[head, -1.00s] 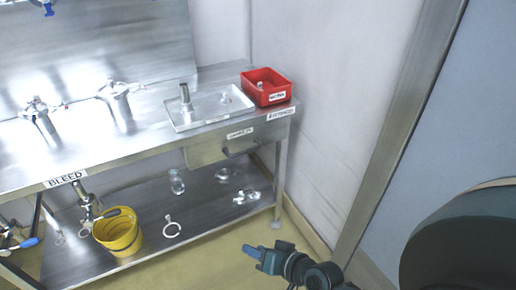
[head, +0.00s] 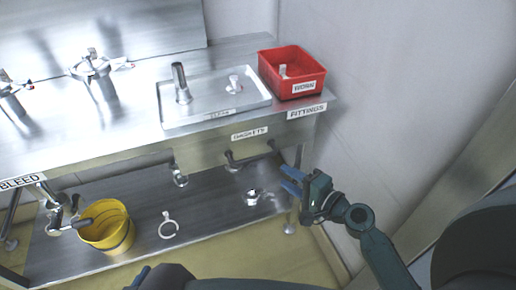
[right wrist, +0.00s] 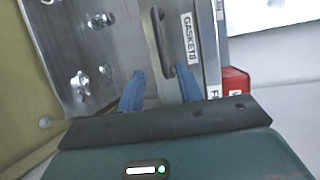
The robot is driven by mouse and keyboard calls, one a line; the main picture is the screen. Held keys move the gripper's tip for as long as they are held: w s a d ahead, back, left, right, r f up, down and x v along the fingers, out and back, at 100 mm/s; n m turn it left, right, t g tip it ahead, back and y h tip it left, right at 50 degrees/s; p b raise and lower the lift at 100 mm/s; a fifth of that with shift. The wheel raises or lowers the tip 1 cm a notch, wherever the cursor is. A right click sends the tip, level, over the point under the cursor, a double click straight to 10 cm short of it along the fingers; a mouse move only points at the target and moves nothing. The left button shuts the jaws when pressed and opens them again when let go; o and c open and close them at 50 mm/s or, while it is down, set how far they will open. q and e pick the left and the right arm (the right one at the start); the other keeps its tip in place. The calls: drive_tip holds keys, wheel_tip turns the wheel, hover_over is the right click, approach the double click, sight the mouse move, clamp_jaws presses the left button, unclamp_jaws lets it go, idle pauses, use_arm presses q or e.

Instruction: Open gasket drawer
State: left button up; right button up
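The gasket drawer (head: 215,152) is a steel drawer front under the bench top, labelled GASKETS, and looks shut. Its dark bar handle (head: 250,157) sticks out from the front. My right gripper (head: 286,179) is open and empty, just right of and below the handle, with its blue fingers pointing toward it. In the right wrist view, the handle (right wrist: 160,45) lies ahead of the gap between the fingers (right wrist: 161,90), apart from the far end of the right finger as far as I can tell. A blue tip of what seems my left gripper (head: 140,277) shows at the bottom edge, mostly hidden.
The lower shelf (head: 140,200) holds a yellow bucket (head: 107,228) and metal fittings. A bench leg (head: 297,190) and the wall are close to the right gripper.

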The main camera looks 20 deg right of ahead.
sight(255, 158)
drive_tip(key=x, duration=1.3)
drive_tip(key=shift+a, duration=0.1)
drive_tip(key=shift+r, duration=0.1)
drive_tip(key=shift+c, duration=0.6)
drive_tip(key=shift+s, duration=0.1)
clamp_jaws()
